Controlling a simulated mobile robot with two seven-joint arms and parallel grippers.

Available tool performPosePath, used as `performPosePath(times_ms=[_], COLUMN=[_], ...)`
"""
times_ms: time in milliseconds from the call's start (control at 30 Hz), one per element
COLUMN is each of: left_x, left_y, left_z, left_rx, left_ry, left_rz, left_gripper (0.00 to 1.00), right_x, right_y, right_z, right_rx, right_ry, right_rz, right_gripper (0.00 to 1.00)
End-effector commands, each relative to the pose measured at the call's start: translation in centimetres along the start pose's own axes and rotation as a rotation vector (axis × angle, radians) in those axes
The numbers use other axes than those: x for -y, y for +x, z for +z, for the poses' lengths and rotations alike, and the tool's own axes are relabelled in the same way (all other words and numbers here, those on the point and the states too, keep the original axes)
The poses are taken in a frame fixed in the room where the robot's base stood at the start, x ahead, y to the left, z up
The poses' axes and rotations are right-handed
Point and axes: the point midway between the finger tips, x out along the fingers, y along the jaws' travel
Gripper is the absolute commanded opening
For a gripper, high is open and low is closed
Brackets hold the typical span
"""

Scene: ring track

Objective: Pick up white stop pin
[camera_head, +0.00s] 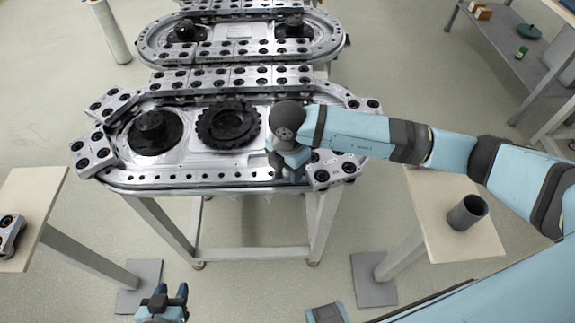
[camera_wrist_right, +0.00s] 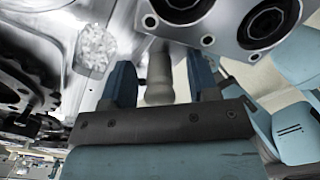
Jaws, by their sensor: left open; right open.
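My right gripper (camera_head: 284,170) is at the front right part of the near ring track (camera_head: 200,179). In the right wrist view its two blue fingers stand on either side of the pin, with gaps between. The gripper hides the pin in the head view. My left gripper (camera_head: 165,298) is open and empty, low at the bottom of the head view, away from the track.
A carrier block (camera_wrist_right: 262,22) with dark rollers is close beside the right fingers; several more line the track. A black toothed wheel (camera_head: 228,124) lies left of my right gripper. A dark cup (camera_head: 467,212) stands on the right side table (camera_head: 428,195).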

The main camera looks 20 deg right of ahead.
Motion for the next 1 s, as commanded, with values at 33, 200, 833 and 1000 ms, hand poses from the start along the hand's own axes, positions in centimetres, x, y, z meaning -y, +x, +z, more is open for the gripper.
performPosePath(times_ms=[33, 200, 833, 1000], left_x=[0.0, 0.0, 0.0, 0.0], left_y=[0.0, 0.0, 0.1, 0.2], left_z=[0.0, 0.0, 0.2, 0.4], left_rx=[0.000, 0.000, 0.001, 0.002], left_ry=[0.000, 0.000, 0.000, 0.000], left_rz=[0.000, 0.000, 0.000, 0.000], left_gripper=[0.43, 0.43, 0.43, 0.43], right_x=[0.0, 0.0, -0.1, -0.1], right_y=[0.0, 0.0, -1.6, -4.8], right_z=[0.0, 0.0, 0.0, 0.0], right_rx=[0.000, 0.000, 0.001, 0.000], right_ry=[0.000, 0.000, 0.000, -0.001], right_rz=[0.000, 0.000, 0.004, 0.006], right_gripper=[0.54, 0.29, 0.01, 0.01])
